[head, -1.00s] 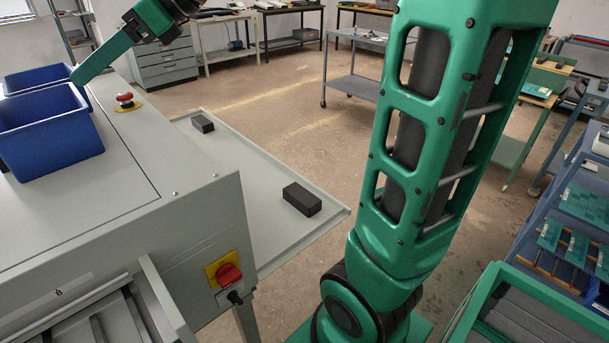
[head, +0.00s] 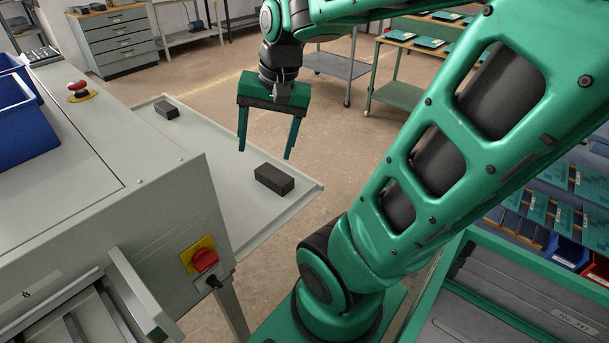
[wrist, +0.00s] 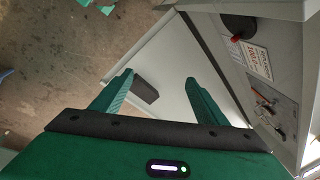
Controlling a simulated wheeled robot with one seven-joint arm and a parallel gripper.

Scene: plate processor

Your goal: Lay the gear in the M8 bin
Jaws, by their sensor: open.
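I cannot make out a gear in either view. My gripper (head: 265,153) hangs open and empty, fingers pointing down, above the pale side shelf of the machine. In the wrist view its two fingers (wrist: 158,82) are spread apart, with a dark block (wrist: 146,91) seen below and between them, near the left finger. In the head view the nearer dark block (head: 274,180) lies on the shelf, just below the right finger. Blue bins (head: 25,125) stand on the machine top at the left edge, partly cut off. I see no readable M8 label.
A second dark block (head: 166,110) lies farther back on the rimmed shelf (head: 215,165). A red emergency button (head: 78,90) is on the machine top, and a red switch (head: 204,261) is on its side. Small blue and red bins (head: 568,252) sit at the right.

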